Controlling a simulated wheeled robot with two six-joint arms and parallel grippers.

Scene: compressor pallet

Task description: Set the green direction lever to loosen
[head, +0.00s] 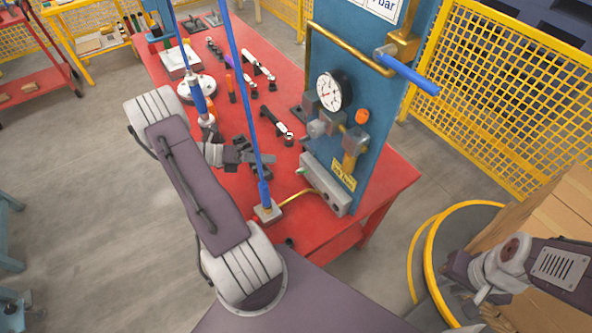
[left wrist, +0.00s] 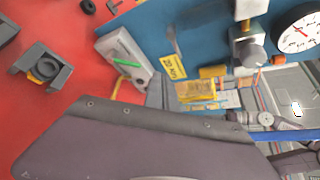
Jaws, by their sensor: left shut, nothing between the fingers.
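A small green lever-like part (head: 300,170) sticks out from the left end of the grey block (head: 326,183) at the foot of the blue panel. It also shows in the left wrist view as a short green bar (left wrist: 125,61) on the same block. Its exact setting and any markings beside it are too small to read. My left gripper (head: 268,157) is shut and empty above the red table, to the left of the green part and apart from it. My right gripper (head: 467,297) is far off at the lower right; its fingers are unclear.
The blue panel (head: 352,40) carries a gauge (head: 333,91), a brass pipe and a blue-handled lever (head: 410,74). A blue rod (head: 246,90) rises near my left gripper. Ratchet-like tools (head: 277,124) lie on the red table (head: 285,70). A yellow fence (head: 490,90) stands behind at right.

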